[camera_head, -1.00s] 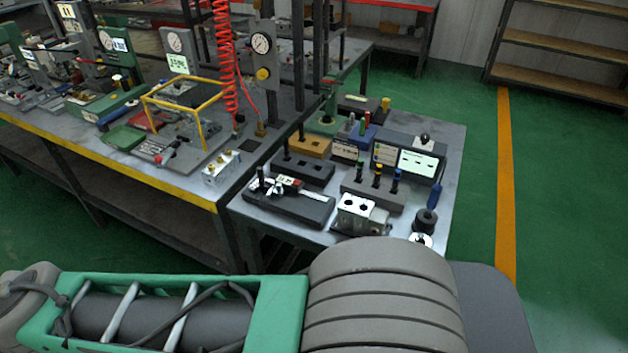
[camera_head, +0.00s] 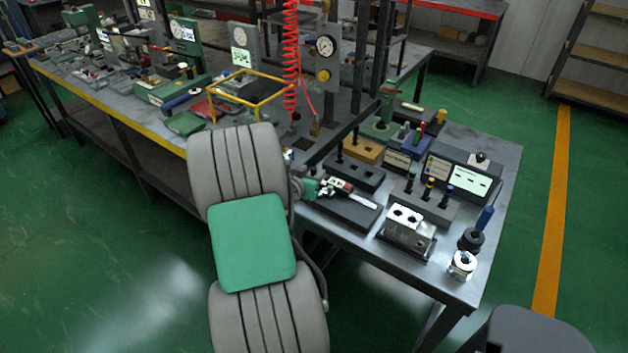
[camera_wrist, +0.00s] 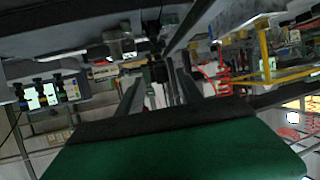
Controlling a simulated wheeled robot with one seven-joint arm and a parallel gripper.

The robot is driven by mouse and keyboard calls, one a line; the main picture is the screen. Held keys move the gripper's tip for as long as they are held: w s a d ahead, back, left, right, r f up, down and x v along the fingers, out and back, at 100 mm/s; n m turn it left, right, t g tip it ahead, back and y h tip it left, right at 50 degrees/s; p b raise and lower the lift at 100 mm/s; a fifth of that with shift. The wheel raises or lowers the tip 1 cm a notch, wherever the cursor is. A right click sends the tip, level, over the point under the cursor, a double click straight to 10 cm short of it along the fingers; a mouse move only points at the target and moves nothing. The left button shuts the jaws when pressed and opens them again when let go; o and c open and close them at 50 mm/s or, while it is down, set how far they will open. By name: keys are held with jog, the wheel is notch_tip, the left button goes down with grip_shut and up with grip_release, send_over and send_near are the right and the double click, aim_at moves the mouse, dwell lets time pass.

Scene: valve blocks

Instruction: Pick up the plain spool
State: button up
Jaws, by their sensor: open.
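I cannot tell for sure which part is the plain spool. Candidates in the head view are slim upright pins: a rack (camera_head: 425,205) holds three with green, yellow and blue tops, and dark pins stand at the dark holed block (camera_head: 354,177). A silvery ported valve block (camera_head: 405,228) sits at the front of the side table. My gripper (camera_wrist: 160,74) shows in the wrist view with its two fingers apart and nothing between them. In the head view my arm hides most of it, at the left edge of the side table.
The side table (camera_head: 490,155) also carries a dark block with a caliper-like tool (camera_head: 345,205), a display box (camera_head: 465,178), a black ring part (camera_head: 471,240) and a shiny round part (camera_head: 462,264). The larger bench with a yellow frame (camera_head: 250,95) and red coiled hose (camera_head: 291,60) stands behind left.

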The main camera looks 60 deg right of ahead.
jog(key=p+x, duration=0.1)
jog(key=x, duration=0.5)
jog(key=shift+w+a+p, duration=0.1)
jog(key=shift+p, duration=0.2)
jog(key=shift+c, duration=0.4)
grip_shut()
